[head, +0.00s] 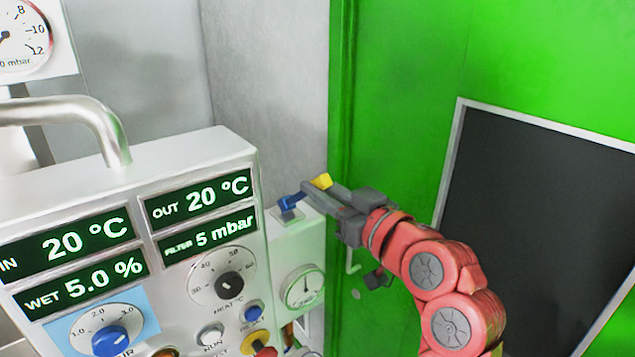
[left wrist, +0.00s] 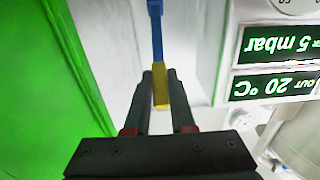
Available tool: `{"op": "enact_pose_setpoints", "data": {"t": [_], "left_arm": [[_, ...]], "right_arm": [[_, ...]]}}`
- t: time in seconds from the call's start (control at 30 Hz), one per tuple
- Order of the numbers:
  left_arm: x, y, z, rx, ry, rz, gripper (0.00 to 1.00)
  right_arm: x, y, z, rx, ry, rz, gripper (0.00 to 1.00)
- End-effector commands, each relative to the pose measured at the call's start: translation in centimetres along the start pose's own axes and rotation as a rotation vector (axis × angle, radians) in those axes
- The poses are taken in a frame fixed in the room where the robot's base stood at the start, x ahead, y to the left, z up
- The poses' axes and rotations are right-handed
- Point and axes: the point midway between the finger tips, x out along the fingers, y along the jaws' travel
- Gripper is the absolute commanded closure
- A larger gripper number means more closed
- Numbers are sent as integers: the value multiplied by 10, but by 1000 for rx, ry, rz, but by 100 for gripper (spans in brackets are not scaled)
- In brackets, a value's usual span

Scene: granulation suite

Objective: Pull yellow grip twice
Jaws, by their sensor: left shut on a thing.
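The yellow grip (head: 322,181) is the end of a blue lever (head: 289,203) on a small pale box beside the control panel. In the left wrist view the yellow grip (left wrist: 161,90) lies between the fingers, with the blue lever (left wrist: 156,35) running on beyond the fingertips. My left gripper (head: 316,189) is shut on the yellow grip; it also shows in the left wrist view (left wrist: 160,73). The fingers hide part of the grip in the head view. My right gripper is in neither view.
The control panel (head: 130,172) with green displays and knobs stands close on the left. A bent metal pipe (head: 75,108) is behind it. A small gauge (head: 302,287) sits below the lever. A green door (head: 400,90) with a dark window (head: 535,220) fills the right.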

Motion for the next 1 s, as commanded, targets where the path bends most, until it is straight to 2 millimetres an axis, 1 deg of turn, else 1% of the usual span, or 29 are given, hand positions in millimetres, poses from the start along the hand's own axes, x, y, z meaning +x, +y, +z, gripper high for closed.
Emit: {"op": "enact_pose_setpoints", "data": {"t": [0.03, 0.13, 0.53, 0.8, 0.87, 0.9, 0.97, 1.0], "left_arm": [[-4, 1, 7, 3, -3, 3, 100], [-8, 1, 12, 3, -3, 3, 100], [-10, 1, 15, 2, -3, 2, 100], [-19, 1, 36, 3, -4, 3, 100], [-20, 1, 38, 2, -4, 3, 100], [-20, 1, 37, 2, -4, 2, 72], [-20, 1, 36, 1, -4, 2, 61], [-20, 1, 36, 1, -3, 2, 54]], "right_arm": [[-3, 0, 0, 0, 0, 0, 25], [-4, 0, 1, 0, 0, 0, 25], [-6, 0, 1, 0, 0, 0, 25], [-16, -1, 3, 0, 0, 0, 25], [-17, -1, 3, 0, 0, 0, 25], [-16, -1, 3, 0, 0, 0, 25], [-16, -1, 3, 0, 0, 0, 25], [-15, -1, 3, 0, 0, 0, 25]]}}
